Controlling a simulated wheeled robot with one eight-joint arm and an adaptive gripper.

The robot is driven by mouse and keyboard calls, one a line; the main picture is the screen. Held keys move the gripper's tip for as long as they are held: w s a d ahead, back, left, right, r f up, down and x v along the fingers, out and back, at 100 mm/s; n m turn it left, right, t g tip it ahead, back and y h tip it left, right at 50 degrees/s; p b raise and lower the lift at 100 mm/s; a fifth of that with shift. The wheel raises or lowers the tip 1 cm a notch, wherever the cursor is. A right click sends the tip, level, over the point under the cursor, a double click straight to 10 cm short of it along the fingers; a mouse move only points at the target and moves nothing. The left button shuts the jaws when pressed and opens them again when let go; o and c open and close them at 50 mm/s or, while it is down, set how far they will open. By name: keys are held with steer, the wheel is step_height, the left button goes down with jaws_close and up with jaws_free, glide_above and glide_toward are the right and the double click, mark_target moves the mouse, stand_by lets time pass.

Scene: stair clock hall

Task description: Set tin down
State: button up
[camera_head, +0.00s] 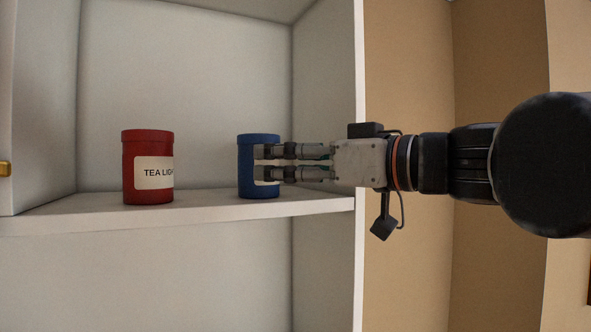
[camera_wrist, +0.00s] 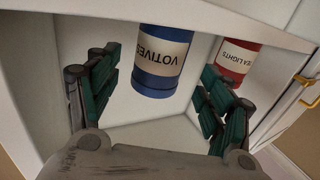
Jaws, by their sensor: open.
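The blue tin (camera_head: 260,141) stands upright on the cupboard shelf. In the wrist view, the blue tin (camera_wrist: 166,45) shows a pale label reading VOTIVES, upside down in the picture. My gripper (camera_head: 264,162) reaches in from the right, level with the tin, and its fingers overlap the tin's front in the head view. In the wrist view the fingers are spread wide, one on each side of the tin, with a gap on both sides. My gripper is open. The fingers hide most of the label in the head view.
A red tin (camera_head: 148,192) labelled TEA LIGHTS stands to the left on the same shelf (camera_head: 205,207), with a clear gap between the tins. The cupboard's white side edge (camera_head: 360,250) is close below my gripper's body. A brass fitting (camera_head: 5,169) is at far left.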

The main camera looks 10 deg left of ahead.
steer(key=b+v, duration=0.1)
steer(key=v, duration=0.5)
stand_by(0.3)
